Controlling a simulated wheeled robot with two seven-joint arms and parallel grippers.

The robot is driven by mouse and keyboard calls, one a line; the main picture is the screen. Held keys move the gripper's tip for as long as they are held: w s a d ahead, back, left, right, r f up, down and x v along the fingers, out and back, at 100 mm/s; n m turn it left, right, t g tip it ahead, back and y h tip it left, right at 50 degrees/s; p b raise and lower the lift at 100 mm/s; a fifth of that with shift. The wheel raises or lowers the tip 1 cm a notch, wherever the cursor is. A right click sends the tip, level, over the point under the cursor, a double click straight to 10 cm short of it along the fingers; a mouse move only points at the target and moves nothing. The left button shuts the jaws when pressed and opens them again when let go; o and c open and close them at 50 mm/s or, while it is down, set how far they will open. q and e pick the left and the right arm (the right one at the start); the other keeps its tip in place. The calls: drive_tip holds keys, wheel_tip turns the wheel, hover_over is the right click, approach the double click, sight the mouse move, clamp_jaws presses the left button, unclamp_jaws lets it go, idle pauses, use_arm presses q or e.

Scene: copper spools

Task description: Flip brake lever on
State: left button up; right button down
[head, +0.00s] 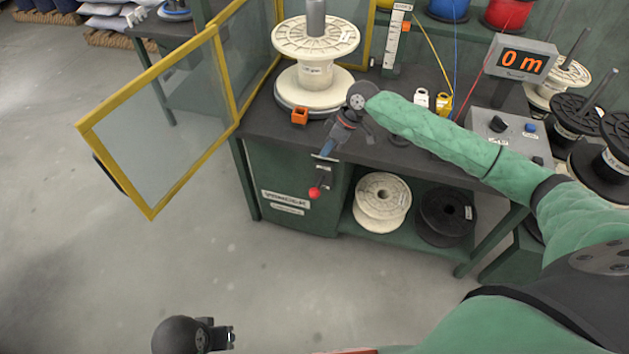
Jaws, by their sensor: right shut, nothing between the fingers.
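The brake lever (315,192) has a red ball knob and sticks out from the front of the green cabinet under the bench, with the knob hanging low. My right gripper (325,154) points down at the bench's front edge, just above the lever. It is shut and empty. A small gap seems to lie between its tips and the red knob; whether it touches the lever's upper part I cannot tell. My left gripper (228,337) is low at the bottom edge, far from the lever, and its jaw opening is too small to judge.
A yellow-framed guard door (150,115) stands open at the left. A cream spool (315,75) stands on the bench, with an orange block (299,116) in front. A control box (510,130) and a "0 m" display (521,60) are at the right. The floor in front is clear.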

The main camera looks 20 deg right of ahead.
sight(319, 185)
use_arm(q)
drive_tip(key=shift+a, duration=0.1)
use_arm(e)
drive_tip(key=shift+f, duration=0.1)
